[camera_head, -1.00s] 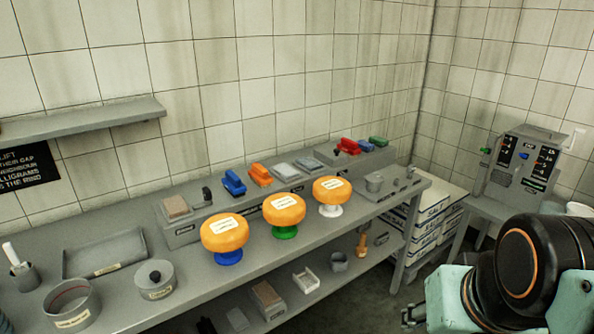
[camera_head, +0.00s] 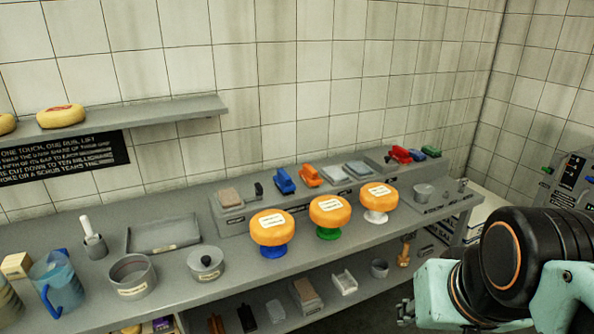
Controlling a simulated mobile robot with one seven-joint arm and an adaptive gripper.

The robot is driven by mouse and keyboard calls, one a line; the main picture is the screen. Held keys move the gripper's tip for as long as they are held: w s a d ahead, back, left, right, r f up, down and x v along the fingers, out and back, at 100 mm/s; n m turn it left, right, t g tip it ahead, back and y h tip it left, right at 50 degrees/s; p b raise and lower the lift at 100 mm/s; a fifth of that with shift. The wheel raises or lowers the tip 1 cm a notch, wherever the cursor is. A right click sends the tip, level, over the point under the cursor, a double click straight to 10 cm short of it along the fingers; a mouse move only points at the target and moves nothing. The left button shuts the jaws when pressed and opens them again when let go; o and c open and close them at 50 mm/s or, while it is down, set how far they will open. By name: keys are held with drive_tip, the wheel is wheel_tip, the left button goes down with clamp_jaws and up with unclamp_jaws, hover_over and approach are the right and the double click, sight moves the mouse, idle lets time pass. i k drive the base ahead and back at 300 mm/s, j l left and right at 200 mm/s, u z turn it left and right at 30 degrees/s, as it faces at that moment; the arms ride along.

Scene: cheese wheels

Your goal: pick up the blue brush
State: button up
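A blue brush (camera_head: 284,181) lies on the raised grey ledge at the back of the counter, left of an orange brush (camera_head: 308,176). A smaller blue item (camera_head: 417,154) sits further right on the ledge, between a red one (camera_head: 400,154) and a green one (camera_head: 431,151); I cannot tell whether these are brushes too. Part of my arm shows at the lower right, well apart from the brushes. I cannot make out my gripper's fingers.
Three orange cheese wheels on blue, green and white stands stand before the ledge; the left one (camera_head: 271,227) is below the blue brush. Pots, a tray (camera_head: 163,236) and a blue-handled jug (camera_head: 57,283) stand left. A wall shelf (camera_head: 150,119) hangs upper left.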

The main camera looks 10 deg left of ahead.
sight(284, 183)
drive_tip(key=i+u, duration=0.25)
drive_tip(key=u, duration=0.25)
drive_tip(key=i+l+u, duration=0.2)
drive_tip(key=u, duration=0.3)
drive_tip(key=i+l+u, duration=0.35)
drive_tip(key=i+l, duration=0.2)
drive_tip(key=l, duration=0.15)
drive_tip(key=i+l, duration=0.2)
drive_tip(key=l, duration=0.15)
drive_tip(key=i+l, duration=0.25)
drive_tip(key=i+l+u, duration=0.1)
drive_tip(key=l, duration=0.35)
drive_tip(key=i, duration=0.1)
